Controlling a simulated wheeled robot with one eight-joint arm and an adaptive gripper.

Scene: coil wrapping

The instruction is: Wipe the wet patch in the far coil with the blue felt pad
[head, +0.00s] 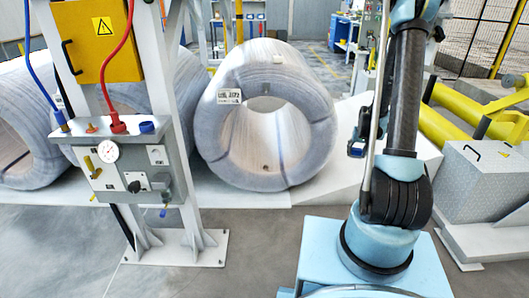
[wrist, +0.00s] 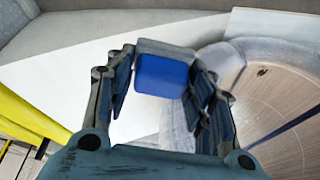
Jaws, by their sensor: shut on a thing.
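My gripper (wrist: 163,62) is shut on the blue felt pad (wrist: 160,78), which has a grey backing, in the wrist view. The pad is held in the air outside a wrapped coil (wrist: 178,128), whose open bore is at the right. A small dark spot (wrist: 262,72) is on the bore's inner wall; I cannot tell whether it is the wet patch. In the head view, a pale wrapped coil (head: 225,140) with a white label lies on its side in the middle, its bore facing me. Another coil (head: 50,170) is at the left, partly hidden by a post.
A white post (head: 158,75) with a gauge panel (head: 125,165) and red and blue hoses stands in front, between the coils. A white sloped block (head: 335,165) is right of the middle coil. Yellow rails (head: 470,115) and a grey box (head: 485,180) are at the right.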

